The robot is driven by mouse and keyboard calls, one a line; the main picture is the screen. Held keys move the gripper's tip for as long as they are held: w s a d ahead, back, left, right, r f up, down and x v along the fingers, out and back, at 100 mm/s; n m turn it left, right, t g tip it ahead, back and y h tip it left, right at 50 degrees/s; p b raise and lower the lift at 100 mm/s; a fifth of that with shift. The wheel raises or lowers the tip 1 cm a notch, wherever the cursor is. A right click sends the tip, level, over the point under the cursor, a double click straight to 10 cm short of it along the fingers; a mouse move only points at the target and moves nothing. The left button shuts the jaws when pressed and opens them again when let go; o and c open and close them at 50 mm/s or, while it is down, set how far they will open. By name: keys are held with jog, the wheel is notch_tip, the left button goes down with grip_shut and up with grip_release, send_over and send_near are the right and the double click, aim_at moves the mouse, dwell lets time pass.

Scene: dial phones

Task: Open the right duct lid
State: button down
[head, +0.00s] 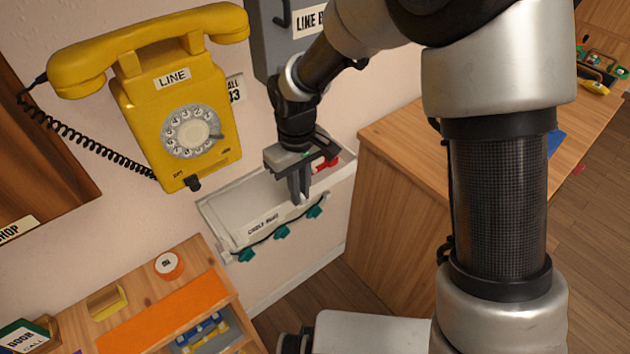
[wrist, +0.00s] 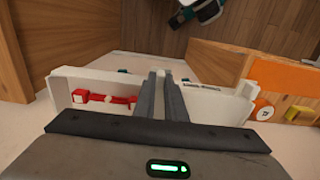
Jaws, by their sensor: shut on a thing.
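The white cable duct (head: 215,205) is a shallow box low on the wall below the yellow phone. Its front panel, which appears to be the lid (head: 239,239), carries a printed label and stands away from the wall, with the space behind it visible from above. My gripper (head: 301,197) points down at the duct's front edge, right of the label. In the wrist view my fingers (wrist: 163,85) are close together around a narrow white part of the panel. The exact contact is partly hidden. A red piece (wrist: 100,97) shows inside the duct beside my fingers.
Teal clips (head: 282,233) and a dark cable run along the duct's front. A wooden shelf (head: 190,262) stands at lower left, a wooden cabinet (head: 385,215) at right. The yellow phone (head: 180,125) and a grey box (head: 275,45) are above.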

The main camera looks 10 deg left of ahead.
jog(key=shift+s+a, duration=0.2)
jog(key=c, duration=1.8)
grip_release()
notch_tip(320, 180, up, 18)
jog(key=p, duration=0.3)
jog(key=shift+f, duration=0.25)
